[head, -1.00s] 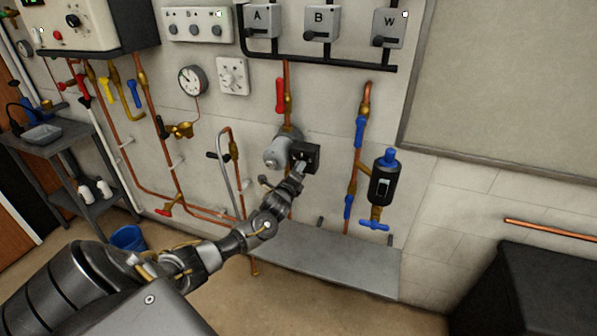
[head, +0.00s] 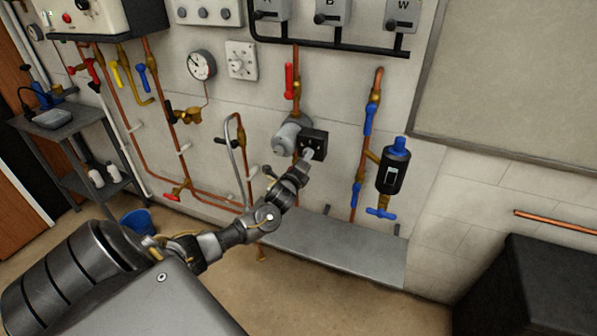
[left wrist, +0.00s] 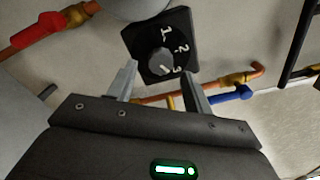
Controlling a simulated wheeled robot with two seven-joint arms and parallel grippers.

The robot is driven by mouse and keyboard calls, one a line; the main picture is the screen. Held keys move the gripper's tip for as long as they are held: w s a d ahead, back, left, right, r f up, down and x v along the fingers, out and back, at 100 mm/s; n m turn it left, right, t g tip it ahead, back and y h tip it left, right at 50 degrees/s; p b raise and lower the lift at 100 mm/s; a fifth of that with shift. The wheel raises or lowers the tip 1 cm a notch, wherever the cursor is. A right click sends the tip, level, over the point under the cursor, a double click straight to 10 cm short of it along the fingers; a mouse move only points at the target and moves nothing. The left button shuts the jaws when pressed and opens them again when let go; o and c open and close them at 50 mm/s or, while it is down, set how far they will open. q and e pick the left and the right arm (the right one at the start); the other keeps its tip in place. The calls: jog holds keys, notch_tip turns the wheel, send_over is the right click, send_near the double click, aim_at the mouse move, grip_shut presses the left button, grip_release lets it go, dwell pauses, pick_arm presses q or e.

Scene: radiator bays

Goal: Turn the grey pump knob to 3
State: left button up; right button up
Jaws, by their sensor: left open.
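The grey pump knob (left wrist: 160,62) sits on a black control box (left wrist: 182,22) marked 1, 2 and 3 in white. A pale line on the knob points to the lower right in the left wrist view, roughly toward the 3. My left gripper (left wrist: 160,74) is open, with one finger on each side below the knob. I cannot tell whether either finger touches it. In the head view the black box (head: 316,136) is on the grey pump (head: 290,134), and my left gripper (head: 308,157) is in front of it, hiding the knob. My right gripper is not in view.
A red lever (head: 289,80) is above the pump. A black unit with blue ends (head: 390,172) and blue valve handles are to its right. A grey shelf (head: 335,250) is below. A grey hose (head: 230,150) and gauge (head: 201,65) are left.

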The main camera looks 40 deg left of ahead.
pick_arm(q)
jog(key=b+v, duration=0.1)
jog(key=v, duration=0.7)
jog(key=shift+s, duration=0.25)
